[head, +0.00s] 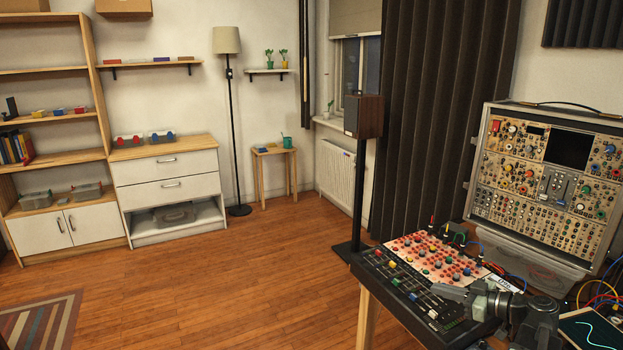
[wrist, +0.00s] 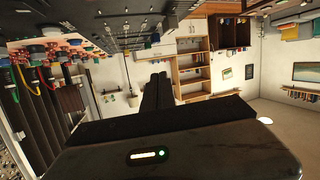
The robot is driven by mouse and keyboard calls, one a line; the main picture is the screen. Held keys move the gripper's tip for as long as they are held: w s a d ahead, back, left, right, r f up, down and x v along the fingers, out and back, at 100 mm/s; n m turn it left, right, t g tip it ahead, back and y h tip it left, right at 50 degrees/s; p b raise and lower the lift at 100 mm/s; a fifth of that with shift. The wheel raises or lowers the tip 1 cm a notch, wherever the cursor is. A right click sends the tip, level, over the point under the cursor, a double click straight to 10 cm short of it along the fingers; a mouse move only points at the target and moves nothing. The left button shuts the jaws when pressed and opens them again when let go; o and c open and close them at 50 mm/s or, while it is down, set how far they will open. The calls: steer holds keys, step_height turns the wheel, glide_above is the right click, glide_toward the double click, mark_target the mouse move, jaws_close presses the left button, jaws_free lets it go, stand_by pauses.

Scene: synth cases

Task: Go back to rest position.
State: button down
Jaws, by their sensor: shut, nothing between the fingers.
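My gripper (head: 447,292) shows at the lower right of the head view, low over the right part of a black mixing console (head: 395,290) with coloured knobs. Its fingers point left. I cannot tell whether it touches the console. In the wrist view, which looks upside down, the two dark fingers of my gripper (wrist: 156,92) lie together, shut, with nothing between them. The console's knobs and coloured cables show at the upper left there.
A modular synth case (head: 548,165) stands behind the console, with loose cables (head: 600,295) at the right. A speaker (head: 363,116) on a stand is close to the desk's left. A drawer cabinet (head: 165,170) stands by the far wall. The wooden floor (head: 200,285) is mostly clear.

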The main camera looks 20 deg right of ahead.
steer(key=w+a+f+n+g+y, duration=0.1)
steer(key=w+a+f+g, duration=0.15)
steer(key=a, duration=0.75)
steer(key=w+a+f+n+g, duration=0.2)
steer(key=w+a, duration=0.1)
steer(key=a, duration=0.6)
steer(key=w+a+f+n+g+y, duration=0.1)
steer(key=w+a+f+g, duration=0.15)
steer(key=a, duration=0.75)
steer(key=s+a+f+m+g+h, duration=0.1)
steer(key=s+a+f+g+h, duration=0.2)
steer(key=a+f, duration=0.3)
steer(key=s+a+f+m+g+h, duration=0.1)
steer(key=s+a+f+g+h, duration=0.25)
steer(key=a, duration=0.55)
steer(key=s+d+f+m+h, duration=0.1)
steer(key=s+d+m+h, duration=0.15)
steer(key=d+m, duration=0.55)
step_height(320, 180, up, 13)
steer(key=w+m+p, duration=0.1)
steer(key=p, duration=1.1)
steer(key=shift+d+f+t+h+p, duration=0.15)
steer(key=shift+f+t+h+p, duration=0.05)
steer(key=shift+t+h+p, duration=0.2)
